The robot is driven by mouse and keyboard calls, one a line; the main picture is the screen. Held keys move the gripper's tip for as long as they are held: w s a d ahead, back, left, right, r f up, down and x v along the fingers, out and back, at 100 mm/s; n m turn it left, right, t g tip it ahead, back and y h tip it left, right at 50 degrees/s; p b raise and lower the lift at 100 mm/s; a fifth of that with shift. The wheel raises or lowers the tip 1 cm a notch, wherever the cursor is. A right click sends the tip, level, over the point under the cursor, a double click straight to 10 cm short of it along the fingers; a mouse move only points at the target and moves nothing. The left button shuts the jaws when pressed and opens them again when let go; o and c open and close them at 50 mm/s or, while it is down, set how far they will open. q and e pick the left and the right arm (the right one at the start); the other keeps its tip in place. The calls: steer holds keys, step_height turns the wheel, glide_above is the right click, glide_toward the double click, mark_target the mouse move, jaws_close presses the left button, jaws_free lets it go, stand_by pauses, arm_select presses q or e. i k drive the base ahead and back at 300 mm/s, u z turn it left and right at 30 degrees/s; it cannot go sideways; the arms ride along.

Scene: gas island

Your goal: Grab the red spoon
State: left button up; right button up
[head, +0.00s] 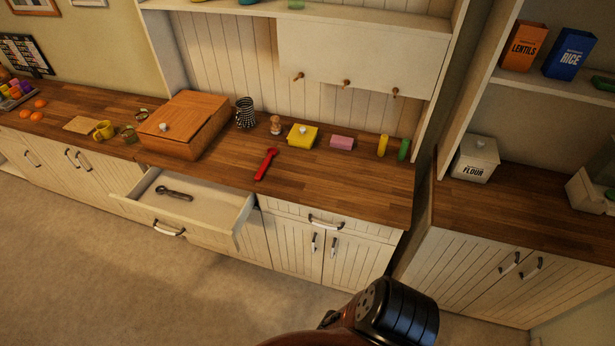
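The red spoon (266,164) lies on the wooden countertop (340,182), near its front edge and just right of an open drawer. Nothing touches it. One of my arms shows at the bottom right of the head view, low in front of the cabinets and well apart from the spoon. Its gripper fingers do not show. My other gripper is not in view either.
The open drawer (215,212) juts out below the counter with a dark spoon-like utensil (174,193) inside. A wooden breadbox (184,125) stands left of the spoon. A yellow butter dish (302,136) and a pink block (342,143) stand behind it. Floor is clear.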

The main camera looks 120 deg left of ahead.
mark_target(271, 151)
steer(key=i, duration=0.4)
steer(key=u, duration=4.85)
